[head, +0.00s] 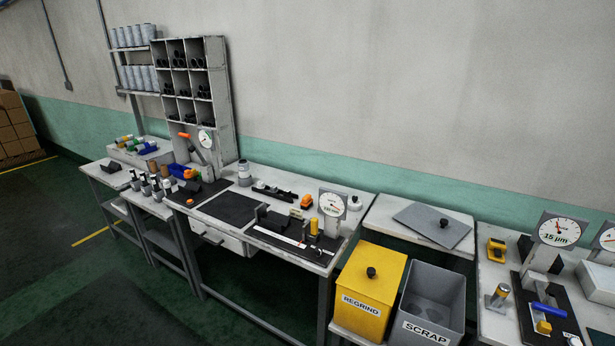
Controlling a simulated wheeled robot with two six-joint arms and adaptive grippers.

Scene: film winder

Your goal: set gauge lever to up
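No label marks the gauge lever, and I cannot tell which part it is. At the right, a dial gauge (562,229) reading 15 µm stands over a black mat. A blue handle (548,311) lies low in front of it, roughly level. On the left bench, an orange-tipped lever (184,136) slants upward beside a round dial (206,139). Another dial (332,204) stands at the right end of that bench. Neither of my grippers is in view.
A yellow REGRIND bin (369,283) with a knobbed lid and an open grey SCRAP bin (435,291) stand between the benches. A grey lid (432,226) lies on a table behind. A pigeonhole rack (222,100) rises at the back left. Floor is clear at the front left.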

